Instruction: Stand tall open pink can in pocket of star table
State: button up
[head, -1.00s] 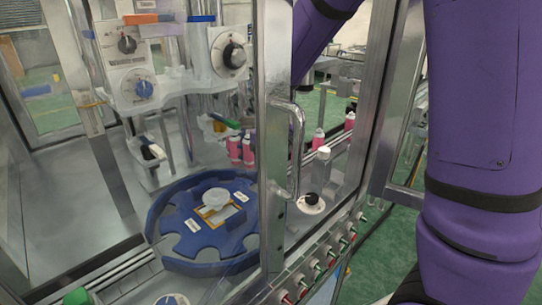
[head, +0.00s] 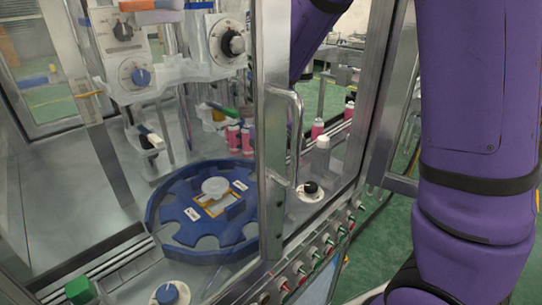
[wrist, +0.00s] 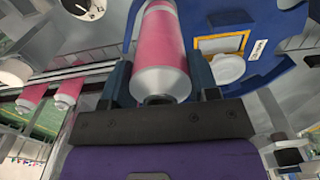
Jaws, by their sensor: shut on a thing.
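In the wrist view my gripper (wrist: 160,72) has its two dark blue fingers on either side of a pink can (wrist: 158,40) with a silver shoulder and an open mouth towards the palm. The blue star table (wrist: 282,22) lies beyond and to the right of the can, and the can's far end runs out of the frame. In the head view the star table (head: 172,235) shows several edge pockets behind the clear door; the near ones look empty. My gripper cannot be made out in the head view, as the door post covers that area.
Pink cans (head: 233,137) stand behind the star table, and others (head: 318,129) stand along the conveyor at right. A white round part (head: 215,187) sits on the table's middle. The metal door post (head: 270,120) and handle (head: 298,140) stand in front. Dial units (head: 140,77) hang above.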

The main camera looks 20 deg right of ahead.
jog(key=shift+f, duration=0.1)
jog(key=shift+f, duration=2.25)
jog(key=shift+s+f, duration=0.1)
jog(key=shift+f, duration=0.45)
jog(key=o, duration=1.2)
jog(key=shift+r, duration=0.15)
notch_tip(320, 180, up, 10)
jog(key=shift+r, duration=0.25)
